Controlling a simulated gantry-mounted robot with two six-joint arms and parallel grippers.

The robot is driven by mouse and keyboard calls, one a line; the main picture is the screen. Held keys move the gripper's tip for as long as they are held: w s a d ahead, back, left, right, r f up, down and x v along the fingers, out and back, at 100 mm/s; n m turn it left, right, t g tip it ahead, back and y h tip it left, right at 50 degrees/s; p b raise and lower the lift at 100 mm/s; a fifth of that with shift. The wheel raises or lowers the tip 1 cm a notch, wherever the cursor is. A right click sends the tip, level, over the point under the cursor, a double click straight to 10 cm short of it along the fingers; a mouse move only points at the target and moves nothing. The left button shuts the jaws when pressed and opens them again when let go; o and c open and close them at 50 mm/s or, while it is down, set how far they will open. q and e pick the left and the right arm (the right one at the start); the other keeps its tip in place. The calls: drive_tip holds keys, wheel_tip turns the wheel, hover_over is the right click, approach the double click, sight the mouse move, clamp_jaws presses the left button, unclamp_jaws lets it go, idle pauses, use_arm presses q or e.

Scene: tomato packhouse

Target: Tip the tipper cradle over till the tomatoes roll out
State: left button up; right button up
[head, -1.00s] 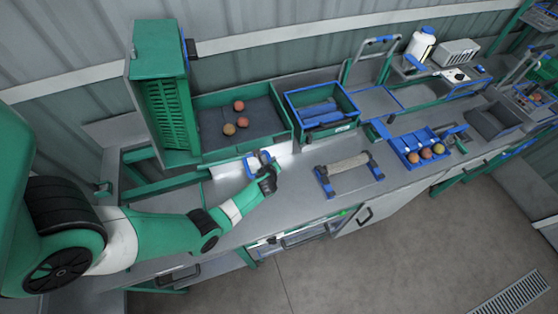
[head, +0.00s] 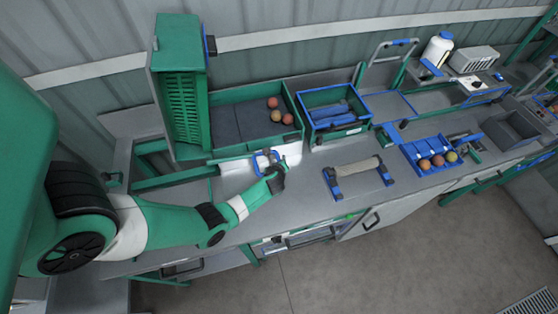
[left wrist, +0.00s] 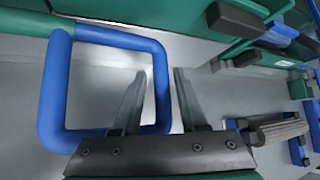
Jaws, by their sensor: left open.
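The tipper cradle appears to be the upright green slatted crate-like body (head: 178,95) at the left, beside a green-walled tray (head: 238,122). Three tomatoes (head: 276,115) lie in the tray, near its right end. A blue loop handle (head: 258,166) on a green bar stands at the tray's front; it also shows in the left wrist view (left wrist: 52,95). My left gripper (head: 277,170) is at this handle. In the left wrist view, its open fingers (left wrist: 160,78) lie on either side of the loop's right bar, not shut on it. My right gripper is out of view.
A blue-rimmed green crate (head: 335,107) stands right of the tray. A roller with blue end brackets (head: 358,175) sits on the bench. A blue divided tray (head: 420,150) holds several tomatoes. Bare bench top (head: 300,195) lies right of my gripper.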

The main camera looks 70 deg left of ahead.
use_arm(q)
drive_tip(key=shift+s+d+f, duration=0.1)
drive_tip(key=shift+f, duration=0.05)
drive_tip(key=shift+s+d+r+p, duration=0.1)
drive_tip(key=shift+d+r+p, duration=0.1)
drive_tip(key=shift+r+p, duration=0.1)
drive_tip(key=p+v, duration=0.6)
drive_tip(key=v, duration=0.5)
drive_tip(key=shift+a, duration=0.1)
